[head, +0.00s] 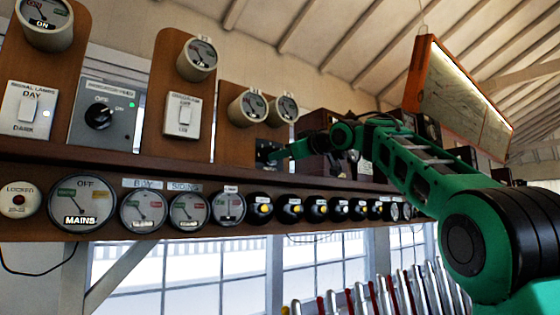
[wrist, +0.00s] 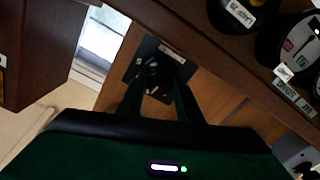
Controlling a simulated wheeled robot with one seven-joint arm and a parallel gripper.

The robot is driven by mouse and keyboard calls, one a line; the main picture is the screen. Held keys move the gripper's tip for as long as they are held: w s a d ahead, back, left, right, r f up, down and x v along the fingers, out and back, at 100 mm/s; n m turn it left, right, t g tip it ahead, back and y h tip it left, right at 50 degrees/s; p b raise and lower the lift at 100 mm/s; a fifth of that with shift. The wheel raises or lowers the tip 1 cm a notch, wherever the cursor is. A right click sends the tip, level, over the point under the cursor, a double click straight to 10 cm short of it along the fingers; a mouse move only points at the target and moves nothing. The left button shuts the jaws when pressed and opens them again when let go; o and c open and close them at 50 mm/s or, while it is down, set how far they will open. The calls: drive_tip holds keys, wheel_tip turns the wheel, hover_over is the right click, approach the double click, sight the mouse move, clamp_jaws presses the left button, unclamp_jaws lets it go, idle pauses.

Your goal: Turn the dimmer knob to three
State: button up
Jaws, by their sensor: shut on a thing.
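The dimmer knob (wrist: 153,68) is a small black round knob on a dark square plate (wrist: 141,77), with a pale label and small white marks around it. In the head view the plate (head: 262,145) sits on a wooden board below two round gauges. My gripper (wrist: 158,88) reaches the plate from the front, its two fingers on either side of the knob and shut on it. In the head view my gripper (head: 275,153) and wrist cover much of the plate. I cannot read where the knob points.
A wooden shelf edge (head: 180,172) runs just below the plate, with a row of gauges and black knobs under it. A grey indicator-feed switch box (head: 103,112) is farther left. A dark wooden box (head: 318,168) stands just right of the plate, close to my arm.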

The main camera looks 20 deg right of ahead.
drive_tip(key=shift+n, duration=0.9)
drive_tip(key=o, duration=1)
drive_tip(key=shift+o, duration=0.2)
drive_tip(key=v, duration=1)
drive_tip(key=shift+s+d, duration=0.2)
drive_tip(key=shift+d, duration=0.05)
drive_tip(key=shift+f, duration=0.15)
